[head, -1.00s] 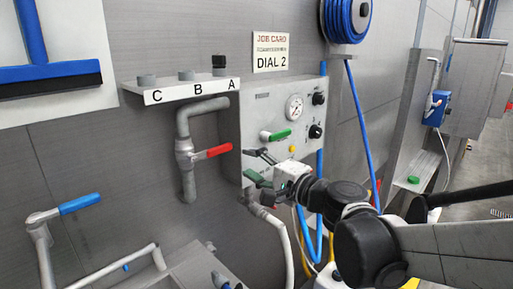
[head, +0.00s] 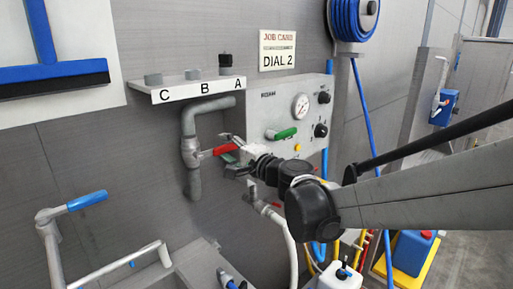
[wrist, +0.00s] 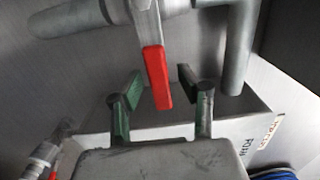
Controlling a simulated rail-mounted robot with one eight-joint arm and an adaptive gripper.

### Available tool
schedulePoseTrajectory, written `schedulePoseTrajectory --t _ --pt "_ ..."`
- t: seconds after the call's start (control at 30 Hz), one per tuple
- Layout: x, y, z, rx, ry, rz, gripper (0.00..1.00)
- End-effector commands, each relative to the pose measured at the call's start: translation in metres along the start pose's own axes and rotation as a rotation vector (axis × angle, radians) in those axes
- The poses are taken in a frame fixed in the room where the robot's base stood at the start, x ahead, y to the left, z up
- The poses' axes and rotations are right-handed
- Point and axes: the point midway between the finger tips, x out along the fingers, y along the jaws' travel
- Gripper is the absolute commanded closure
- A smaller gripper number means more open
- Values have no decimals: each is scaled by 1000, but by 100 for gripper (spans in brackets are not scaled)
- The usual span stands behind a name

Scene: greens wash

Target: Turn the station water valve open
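A valve with a red lever (head: 222,149) sits on a grey pipe (head: 190,122) on the wall, left of the control box. The lever points right, roughly across the vertical pipe. In the wrist view the red lever (wrist: 157,78) reaches down between the fingers. My gripper (head: 229,153) is at the lever's end in the head view. In the wrist view my gripper (wrist: 158,88) is open, with a green-padded finger on each side of the lever and visible gaps. How deep the lever sits between the fingers is hard to tell.
The control box (head: 290,112) has a gauge (head: 300,106), black knobs and a green lever (head: 285,133), close right of my gripper. A shelf marked C, B, A (head: 198,88) is above the valve. A blue-handled tap (head: 87,201) is lower left.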

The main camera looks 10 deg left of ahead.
Motion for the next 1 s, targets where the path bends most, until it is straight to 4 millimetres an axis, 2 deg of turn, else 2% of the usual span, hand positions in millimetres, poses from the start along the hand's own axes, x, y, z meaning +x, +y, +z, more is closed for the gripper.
schedulePoseTrajectory --t 0.13,0.17,0.4,0.43,0.83,1.0 --pt "0 0 0 0 0 0 64" --pt "0 0 0 0 0 0 66" --pt "0 0 0 0 0 0 98" --pt "0 0 0 0 0 0 100" --pt "0 0 2 -5 -3 0 100" --pt "6 -4 18 -43 -24 0 100"
